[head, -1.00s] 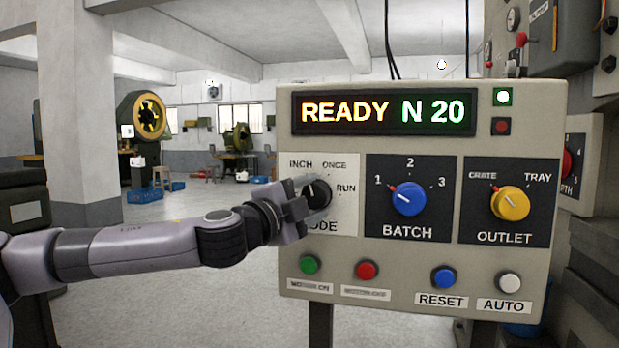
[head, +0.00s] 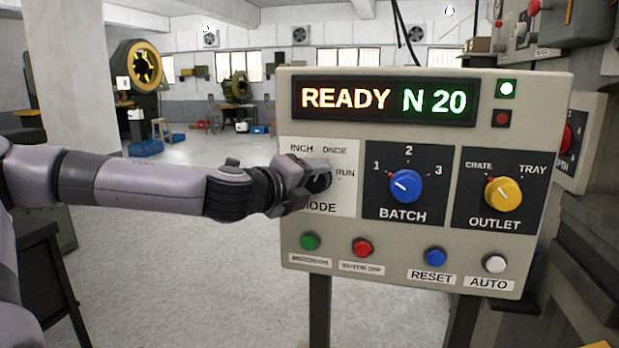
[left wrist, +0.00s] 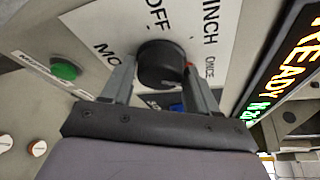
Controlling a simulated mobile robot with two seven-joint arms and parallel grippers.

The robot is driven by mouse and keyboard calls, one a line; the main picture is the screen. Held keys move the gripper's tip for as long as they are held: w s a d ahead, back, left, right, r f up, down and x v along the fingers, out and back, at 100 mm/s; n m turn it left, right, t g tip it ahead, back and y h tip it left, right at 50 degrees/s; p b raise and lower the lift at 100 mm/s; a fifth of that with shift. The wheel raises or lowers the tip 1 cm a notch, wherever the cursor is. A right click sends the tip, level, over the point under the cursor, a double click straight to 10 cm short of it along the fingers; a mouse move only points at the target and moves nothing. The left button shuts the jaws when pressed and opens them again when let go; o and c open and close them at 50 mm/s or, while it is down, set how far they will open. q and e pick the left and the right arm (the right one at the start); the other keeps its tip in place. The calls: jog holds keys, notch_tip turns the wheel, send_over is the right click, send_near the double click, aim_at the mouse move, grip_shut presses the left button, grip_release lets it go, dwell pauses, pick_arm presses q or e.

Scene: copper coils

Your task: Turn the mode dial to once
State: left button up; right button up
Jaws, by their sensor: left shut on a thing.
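The black mode dial (head: 320,181) sits on a white plate (head: 347,203) at the left of the control panel, with INCH, ONCE and RUN printed around it. My left gripper (head: 310,176) is at this dial and covers much of it in the head view. In the left wrist view the dial (left wrist: 160,62) lies between the two fingers of my left gripper (left wrist: 160,72), which is shut on it. OFF, INCH and ONCE show beside it there. My right gripper is not in view.
The blue batch dial (head: 406,186) and yellow outlet dial (head: 503,195) are to the right. Green (head: 310,241), red (head: 362,247), blue (head: 435,257) and white (head: 494,263) buttons line the panel's lower part. The lit display (head: 385,101) reads READY N 20. Open floor lies left of the panel.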

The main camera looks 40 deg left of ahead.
pick_arm(q)
jog(key=shift+a+r, duration=0.1)
dwell(0.3)
jog(key=o, duration=1)
jog(key=shift+w, duration=0.1)
jog(key=shift+o, duration=0.2)
jog(key=shift+s, duration=0.2)
jog(key=b+v, duration=0.1)
jog(key=v, duration=0.5)
jog(key=shift+s, duration=0.4)
jog(key=shift+r, duration=0.1)
